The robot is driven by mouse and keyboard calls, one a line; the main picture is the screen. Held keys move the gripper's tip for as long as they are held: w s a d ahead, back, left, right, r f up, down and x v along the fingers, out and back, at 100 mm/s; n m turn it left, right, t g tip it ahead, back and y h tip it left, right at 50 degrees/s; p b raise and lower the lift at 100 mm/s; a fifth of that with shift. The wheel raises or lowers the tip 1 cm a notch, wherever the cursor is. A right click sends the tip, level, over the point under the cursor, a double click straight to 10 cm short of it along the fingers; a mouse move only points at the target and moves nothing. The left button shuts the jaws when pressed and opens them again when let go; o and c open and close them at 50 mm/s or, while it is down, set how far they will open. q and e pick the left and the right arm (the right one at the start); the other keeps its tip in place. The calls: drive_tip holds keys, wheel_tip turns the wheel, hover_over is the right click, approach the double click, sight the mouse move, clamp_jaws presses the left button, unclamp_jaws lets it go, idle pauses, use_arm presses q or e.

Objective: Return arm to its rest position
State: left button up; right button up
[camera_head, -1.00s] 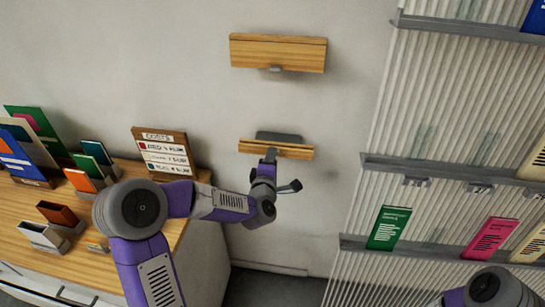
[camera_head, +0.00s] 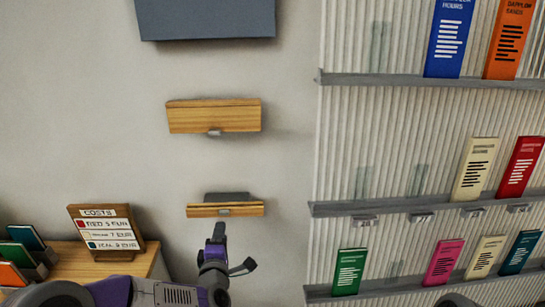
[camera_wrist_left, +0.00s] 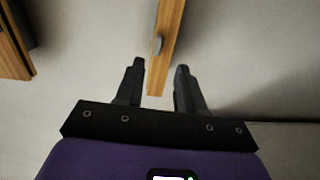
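My left gripper (camera_head: 231,250) is in the lower part of the head view, with its fingers spread apart and nothing between them. It is just below the lower wooden wall box (camera_head: 200,211), which has a grey piece on top. In the left wrist view, my two dark fingers (camera_wrist_left: 160,72) are wide apart. The wooden box's edge (camera_wrist_left: 170,40) with a small metal knob shows beyond and between them; whether they touch it I cannot tell. My right gripper is not in view; only a bit of my right arm shows at the bottom edge.
Another wooden wall box (camera_head: 213,116) hangs above, under a dark grey panel (camera_head: 206,18). A costs sign (camera_head: 105,230) stands on the wooden counter (camera_head: 140,264) at left. A ribbed wall with grey ledges (camera_head: 400,206) holding coloured booklets is at right. The wall between is bare.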

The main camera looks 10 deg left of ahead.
use_arm(q)
drive_tip(key=s+d+f+m+g+h, duration=0.2)
drive_tip(key=d+f+m, duration=0.1)
drive_tip(key=f, duration=0.5)
drive_tip(key=s+d+f+m+g+h, duration=0.2)
drive_tip(key=d+f+m+g, duration=0.1)
drive_tip(key=f, duration=0.5)
drive_tip(key=s+d+f+m+g+h, duration=0.2)
drive_tip(key=s+d+f+m, duration=0.1)
drive_tip(key=f, duration=0.4)
drive_tip(key=s+d+f+m+g+h, duration=0.1)
drive_tip(key=s+d+f+m+g, duration=0.1)
drive_tip(key=s+f+m+g, duration=0.2)
drive_tip(key=s+d+f+m+g+h, duration=0.1)
drive_tip(key=s+d+f+m+g, duration=0.2)
drive_tip(key=s+f, duration=0.7)
drive_tip(key=s+m+g, duration=0.1)
drive_tip(key=s+g, duration=0.1)
drive_tip(key=s, duration=0.3)
drive_tip(key=shift+s+f+m, duration=0.15)
drive_tip(key=shift+f+m, duration=0.25)
